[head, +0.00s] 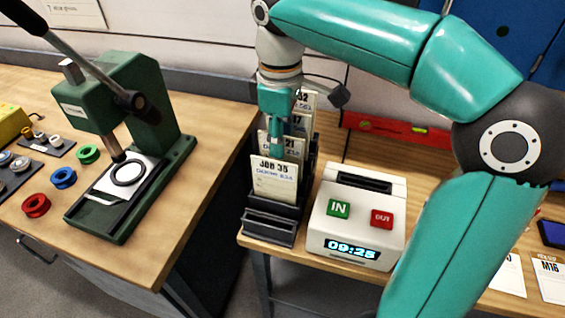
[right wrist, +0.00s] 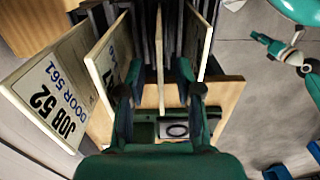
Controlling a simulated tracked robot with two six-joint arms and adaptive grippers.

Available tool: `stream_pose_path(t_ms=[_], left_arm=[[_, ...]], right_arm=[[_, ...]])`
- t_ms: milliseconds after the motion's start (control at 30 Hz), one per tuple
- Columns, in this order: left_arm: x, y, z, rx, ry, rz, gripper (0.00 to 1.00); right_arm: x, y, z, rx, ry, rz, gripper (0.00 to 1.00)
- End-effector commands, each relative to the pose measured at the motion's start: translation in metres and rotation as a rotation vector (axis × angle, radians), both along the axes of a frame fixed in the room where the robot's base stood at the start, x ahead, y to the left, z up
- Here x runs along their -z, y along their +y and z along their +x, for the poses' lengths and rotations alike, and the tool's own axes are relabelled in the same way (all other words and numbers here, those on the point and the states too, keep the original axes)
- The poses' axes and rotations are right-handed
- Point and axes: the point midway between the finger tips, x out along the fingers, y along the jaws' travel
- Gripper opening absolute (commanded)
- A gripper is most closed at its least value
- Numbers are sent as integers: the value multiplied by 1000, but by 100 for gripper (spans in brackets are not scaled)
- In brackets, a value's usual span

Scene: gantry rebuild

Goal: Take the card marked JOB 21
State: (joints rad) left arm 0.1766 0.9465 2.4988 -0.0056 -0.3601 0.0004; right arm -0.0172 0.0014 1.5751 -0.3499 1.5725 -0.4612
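In the head view the cards stand in a dark stepped rack (head: 270,228). The front card reads JOB 35 (head: 274,180); behind it the card ending in 21 (head: 291,145) shows partly, covered by my right gripper (head: 277,152). In the right wrist view my right gripper (right wrist: 159,75) is open, its fingers on either side of one card (right wrist: 160,60) seen edge-on, with gaps visible. That card's print is hidden there; its place in the row fits the 21 card. A small teal end at upper right, apparently my left gripper (right wrist: 272,44), is away from the rack.
The card JOB 52 (right wrist: 50,98) and another card (right wrist: 108,62) stand left of the fingers; one more (right wrist: 197,40) stands close on the right. A time clock (head: 355,215) is beside the rack. A green press (head: 125,150) stands on the left bench.

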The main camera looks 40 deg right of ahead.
Motion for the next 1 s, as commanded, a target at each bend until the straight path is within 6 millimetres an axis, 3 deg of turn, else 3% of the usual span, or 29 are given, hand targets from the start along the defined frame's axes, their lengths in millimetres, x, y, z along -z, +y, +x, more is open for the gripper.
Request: stream_pose_path(t_ms=[267, 467, 1000], left_arm=[[0, 0, 0, 0, 0, 0, 54], [0, 0, 0, 0, 0, 0, 54], [-1, 0, 0, 0, 0, 0, 54]], right_arm=[[3, 0, 0, 0, -1, 0, 34], [3, 0, 0, 0, -1, 0, 1], [-2, 0, 0, 0, -2, 0, 0]])
